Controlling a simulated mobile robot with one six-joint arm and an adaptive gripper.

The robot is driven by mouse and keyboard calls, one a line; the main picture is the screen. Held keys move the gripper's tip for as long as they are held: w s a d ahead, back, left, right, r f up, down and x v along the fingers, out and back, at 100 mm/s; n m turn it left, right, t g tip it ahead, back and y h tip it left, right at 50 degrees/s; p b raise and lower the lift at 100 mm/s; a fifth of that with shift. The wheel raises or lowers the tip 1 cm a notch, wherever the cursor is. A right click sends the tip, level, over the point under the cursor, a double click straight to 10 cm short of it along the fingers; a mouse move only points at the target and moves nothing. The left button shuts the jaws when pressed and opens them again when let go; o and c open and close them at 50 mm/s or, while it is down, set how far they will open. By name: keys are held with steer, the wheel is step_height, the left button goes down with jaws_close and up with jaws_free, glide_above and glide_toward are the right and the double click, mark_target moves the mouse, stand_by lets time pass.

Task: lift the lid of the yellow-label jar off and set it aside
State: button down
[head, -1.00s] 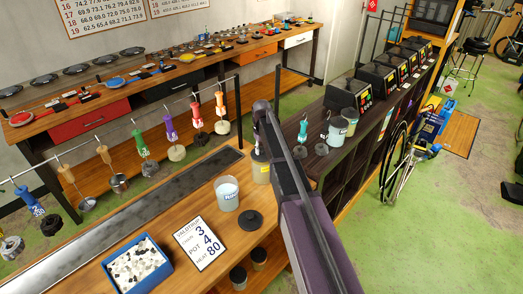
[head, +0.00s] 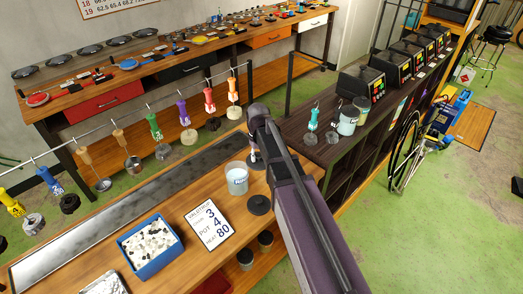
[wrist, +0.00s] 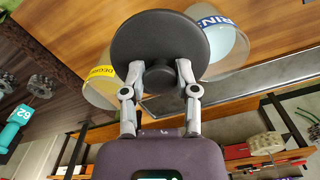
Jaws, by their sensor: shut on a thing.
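My gripper (wrist: 160,72) is shut on the knob of a round black lid (wrist: 160,35), in the wrist view. The lid looks raised and lies across the view between two jars, covering part of each. The yellow-label jar (wrist: 100,88) shows at its left, with its mouth hidden behind the lid. In the head view my arm hides the held lid and most of that jar. Another black lid (head: 259,205) with a knob lies flat on the wooden bench in front of the jars.
A blue-label jar (head: 237,178) stands open beside the yellow-label one; it also shows in the wrist view (wrist: 228,45). A blue tray of pale and dark pieces (head: 150,248) and a printed card (head: 210,224) lie on the bench. Handled tools hang on a rail (head: 130,122) behind.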

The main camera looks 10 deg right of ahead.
steer(key=shift+s+a, duration=0.1)
steer(key=shift+s, duration=0.1)
steer(key=shift+f, duration=0.1)
stand_by(0.5)
